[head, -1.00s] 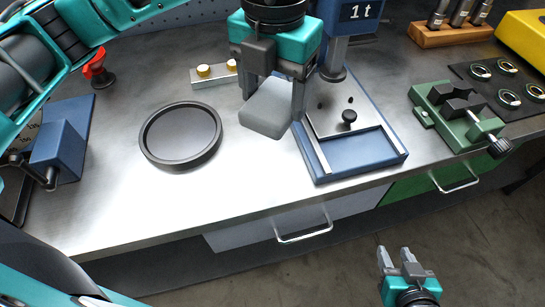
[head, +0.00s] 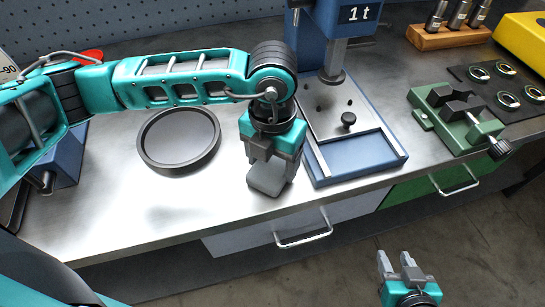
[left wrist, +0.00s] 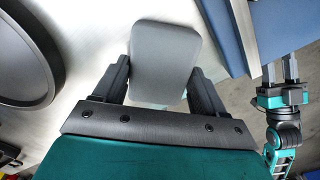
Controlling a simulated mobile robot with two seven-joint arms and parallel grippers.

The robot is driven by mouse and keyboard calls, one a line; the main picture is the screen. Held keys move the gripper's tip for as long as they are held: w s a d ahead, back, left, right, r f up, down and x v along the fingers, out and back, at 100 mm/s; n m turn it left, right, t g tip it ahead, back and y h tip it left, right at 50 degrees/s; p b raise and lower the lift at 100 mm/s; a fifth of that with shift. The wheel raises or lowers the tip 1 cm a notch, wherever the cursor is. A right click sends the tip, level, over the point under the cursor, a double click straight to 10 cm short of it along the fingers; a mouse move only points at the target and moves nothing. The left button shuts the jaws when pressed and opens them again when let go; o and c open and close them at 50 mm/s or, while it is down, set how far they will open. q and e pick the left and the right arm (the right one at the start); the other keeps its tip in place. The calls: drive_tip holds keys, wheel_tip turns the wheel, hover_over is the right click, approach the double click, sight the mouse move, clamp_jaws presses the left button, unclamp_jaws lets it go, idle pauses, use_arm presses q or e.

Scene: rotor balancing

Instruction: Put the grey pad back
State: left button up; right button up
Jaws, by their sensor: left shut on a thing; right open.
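The grey pad (head: 267,180) is a flat block with rounded corners, held by my left gripper (head: 272,165) over the front part of the bench, left of the blue press. In the left wrist view the pad (left wrist: 165,58) sits between the two dark fingers, and the left gripper (left wrist: 163,85) is shut on it. I cannot tell whether the pad touches the bench top. My right gripper (head: 400,260) is open and empty, low in front of the bench over the floor; it also shows in the left wrist view (left wrist: 281,70).
A round black tray (head: 180,168) lies left of the pad. The blue press (head: 360,160), marked 1t, stands to its right. A green vise (head: 455,118) is further right. A grey drawer (head: 265,235) with a handle is below the bench edge. Bare bench lies around the pad.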

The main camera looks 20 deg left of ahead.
sight(273, 165)
use_arm(q)
drive_tip(key=shift+f, duration=0.15)
drive_tip(key=o, duration=1)
wheel_tip(273, 165, up, 12)
drive_tip(key=shift+r, duration=0.25)
idle(0.3)
